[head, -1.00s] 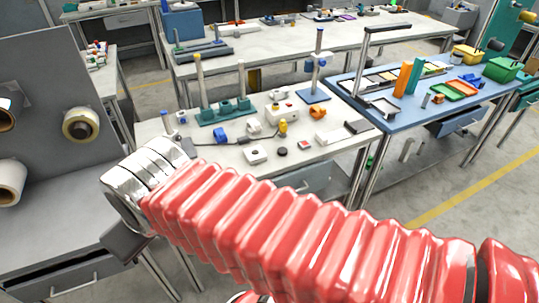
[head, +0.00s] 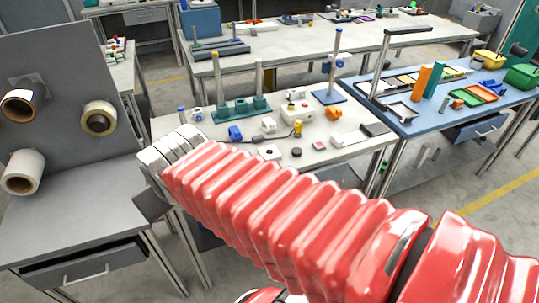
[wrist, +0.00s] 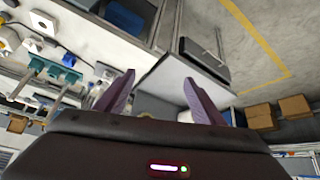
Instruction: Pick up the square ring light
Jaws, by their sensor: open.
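The blue table (head: 425,125) also holds orange and teal upright pieces and coloured trays. The pale table (head: 345,152) beside it carries posts, a white square block (head: 268,152) and several small parts. A grey panel with rolls (head: 60,110) stands at the left. Open floor lies at the right.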

